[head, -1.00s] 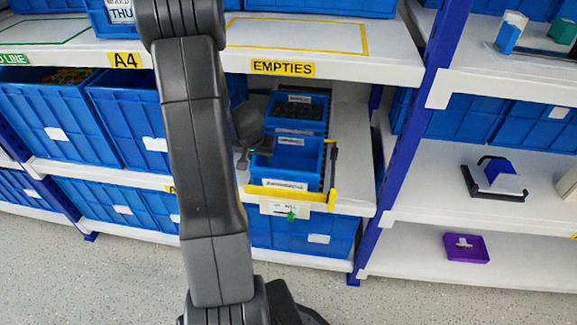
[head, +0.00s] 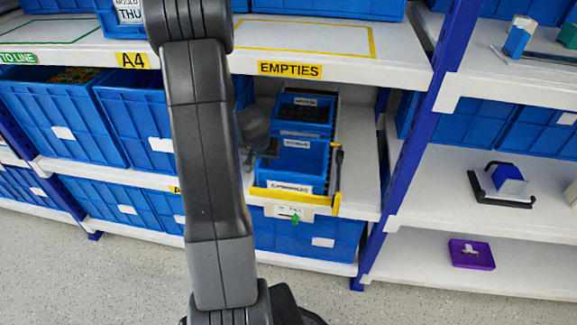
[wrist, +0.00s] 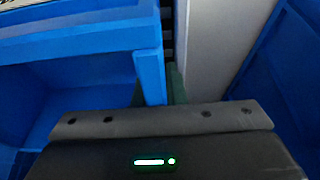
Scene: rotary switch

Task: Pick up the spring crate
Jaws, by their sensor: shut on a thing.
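Small blue crates stand in a lane on the middle shelf. The front crate (head: 303,158) has a white label whose words are too small to read, so I cannot confirm which one is the spring crate. Another crate (head: 300,110) with dark contents stands behind it. In the wrist view, my gripper (wrist: 156,88) is shut on a blue crate wall (wrist: 149,70), with dark green fingers on either side of it. In the head view, the gripper is at the left side of the front crate, largely hidden behind my arm.
A yellow lip (head: 290,196) crosses the lane's front, with a black and yellow guide (head: 337,172) on its right. The shelf marked EMPTIES (head: 330,71) is above. A blue upright (head: 417,130) stands to the right. Bare shelf (head: 362,150) lies beside the lane.

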